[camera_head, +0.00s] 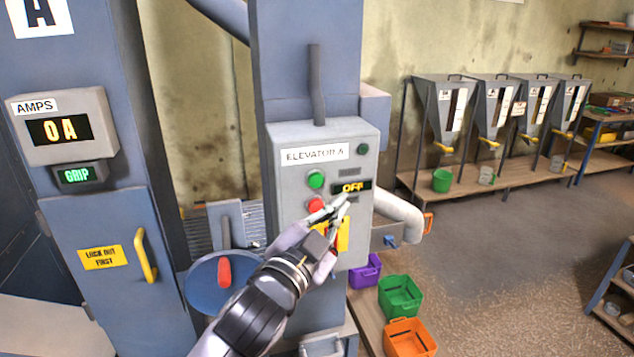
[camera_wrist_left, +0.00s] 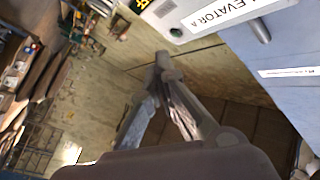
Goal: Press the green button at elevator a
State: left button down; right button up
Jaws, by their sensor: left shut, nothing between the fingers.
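The grey control box (camera_head: 290,200) labelled ELEVATOR A is fixed to a blue column. Its green button (camera_head: 316,179) is at the upper left, under the label, and is uncovered. A red button (camera_head: 316,204) sits just below it. A small display (camera_head: 352,187) reads OFF. My left gripper (camera_head: 343,204) is in front of the box, below and right of the green button, shut and empty. It partly covers the lower panel and a yellow label. In the left wrist view the gripper (camera_wrist_left: 163,62) points past the edge of the box (camera_wrist_left: 185,28). My right gripper is out of view.
A blue cabinet with an AMPS display (camera_head: 58,130) reading 0A and a yellow handle (camera_head: 146,256) stands at left. Purple, green (camera_head: 400,296) and orange bins sit at lower right.

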aim_at(320, 187)
pick_arm(q)
jog(key=w, duration=0.2)
jog(key=w+a, duration=0.1)
jog(key=w, duration=0.1)
jog(key=w+a, duration=0.1)
jog(key=w, duration=0.2)
jog(key=shift+w+a, duration=0.1)
jog(key=shift+a, duration=0.1)
dwell(0.4)
jog(key=shift+w, duration=0.1)
dwell(0.8)
jog(key=shift+w+a, duration=0.15)
jog(key=shift+w, duration=0.15)
